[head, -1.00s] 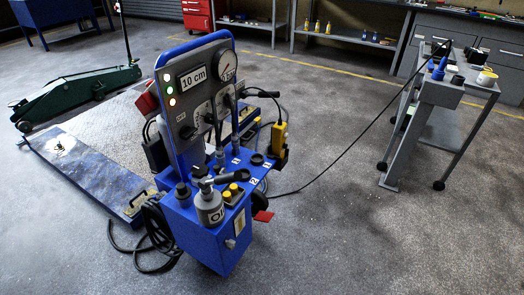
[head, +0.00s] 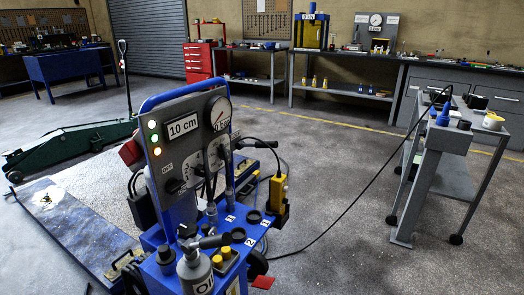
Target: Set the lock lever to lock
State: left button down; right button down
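The blue jack control cart (head: 158,268) stands at the lower centre of the head view. Its grey panel (head: 165,150) carries a "10 cm" display (head: 182,127), a pressure gauge (head: 219,112), lit lamps (head: 154,138) and a black knob (head: 173,186) near an "OFF" label. Upright levers stand in front of the panel, one at its right side (head: 229,182). A black-gripped handle (head: 262,145) sticks out to the right. I cannot tell which of these is the lock lever, and no lock marking is readable. Neither of my grippers is in view.
A yellow pendant (head: 279,190) hangs at the cart's right side. A grey bottle (head: 194,275) stands at its front. A green trolley jack (head: 75,145) is at the left. A grey trolley (head: 445,140) with a black cable stands right. The floor between is mostly clear.

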aim_at(259, 145)
jog(key=i+l+u, duration=0.1)
jog(key=u, duration=0.5)
jog(key=i+l+u, duration=0.15)
jog(key=l, duration=0.2)
jog(key=i+l+u, duration=0.15)
jog(key=l, duration=0.2)
jog(key=i+l+u, duration=0.1)
jog(key=l, duration=0.25)
jog(key=i+l+u, duration=0.15)
jog(key=l, duration=0.25)
jog(key=i+l+u, duration=0.15)
jog(key=l, duration=0.25)
jog(key=i+l, duration=0.1)
jog(key=l, duration=0.3)
jog(key=i+l, duration=0.1)
jog(key=l, duration=0.25)
jog(key=i+l, duration=0.1)
jog(key=l, duration=0.3)
jog(key=i+l, duration=0.1)
jog(key=l, duration=0.25)
